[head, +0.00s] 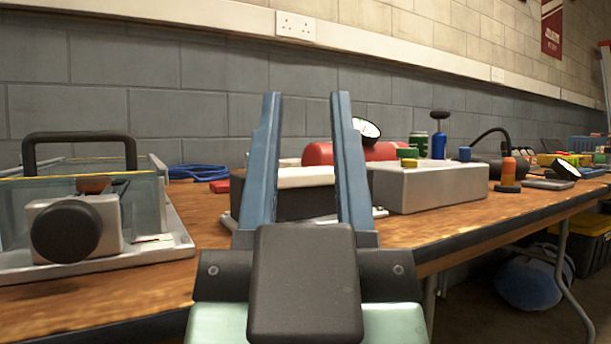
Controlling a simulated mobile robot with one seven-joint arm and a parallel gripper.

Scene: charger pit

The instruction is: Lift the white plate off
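A white plate (304,177) lies flat on top of a dark box (300,204) on the wooden workbench. It is seen nearly edge-on, and my gripper's fingers cover parts of it and the box. My gripper (306,97) is open, its two blue-grey fingers pointing up and away with nothing between them. It is in front of the plate in the picture; I cannot tell how far apart they are, and I see no contact.
A silver box (430,186) stands right of the dark box, and a red tank (375,152) with a gauge is behind. A clear-sided case with a black handle (80,140) is at left. Blue cable (198,172) lies behind. The bench's front edge (490,223) runs below.

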